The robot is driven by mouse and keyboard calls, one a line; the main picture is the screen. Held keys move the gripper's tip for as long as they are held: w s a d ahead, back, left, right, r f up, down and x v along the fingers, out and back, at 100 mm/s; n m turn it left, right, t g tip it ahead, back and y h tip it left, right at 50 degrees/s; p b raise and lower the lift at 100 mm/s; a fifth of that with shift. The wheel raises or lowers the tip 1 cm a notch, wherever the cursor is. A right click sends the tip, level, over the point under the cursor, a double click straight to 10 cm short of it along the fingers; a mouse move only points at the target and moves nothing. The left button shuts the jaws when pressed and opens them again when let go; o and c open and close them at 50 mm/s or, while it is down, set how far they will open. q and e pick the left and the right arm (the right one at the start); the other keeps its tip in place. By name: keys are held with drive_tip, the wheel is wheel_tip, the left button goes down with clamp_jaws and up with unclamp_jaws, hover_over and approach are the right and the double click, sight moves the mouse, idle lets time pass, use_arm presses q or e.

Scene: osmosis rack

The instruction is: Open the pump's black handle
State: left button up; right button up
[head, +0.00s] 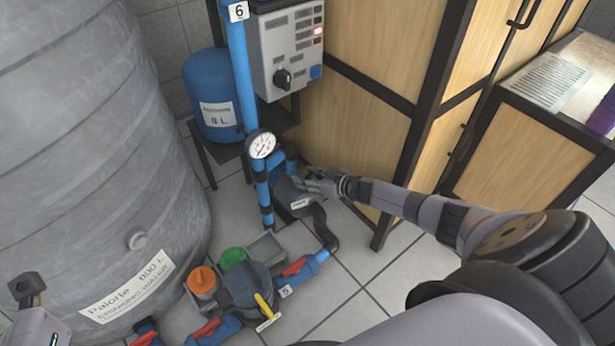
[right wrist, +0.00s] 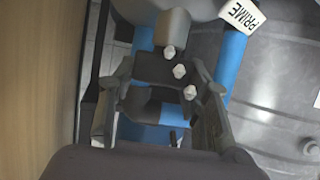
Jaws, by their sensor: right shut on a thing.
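The pump (head: 297,198) is a dark body with a pale label, low on the floor beside the blue pipe. My right gripper (head: 312,184) comes in from the right and is at the top of the pump. In the right wrist view its two fingers (right wrist: 160,118) stand on either side of a dark grey part (right wrist: 150,70), with several white bolt heads beside it. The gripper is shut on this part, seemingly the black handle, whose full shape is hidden. Part of my left gripper (head: 27,288) shows at the lower left edge; its jaws are not clear.
A large grey tank (head: 90,150) fills the left. A pressure gauge (head: 261,144) on the blue pipe (head: 243,70) stands close to the pump. A wooden cabinet (head: 365,110) is behind my right arm. A filter unit with a yellow lever (head: 264,304) is in front.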

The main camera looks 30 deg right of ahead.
sight(307, 176)
drive_tip(key=shift+w+d, duration=0.1)
drive_tip(key=shift+d, duration=0.05)
idle(0.3)
drive_tip(key=o, duration=1.2)
wheel_tip(307, 176, up, 10)
drive_tip(key=shift+f, duration=0.1)
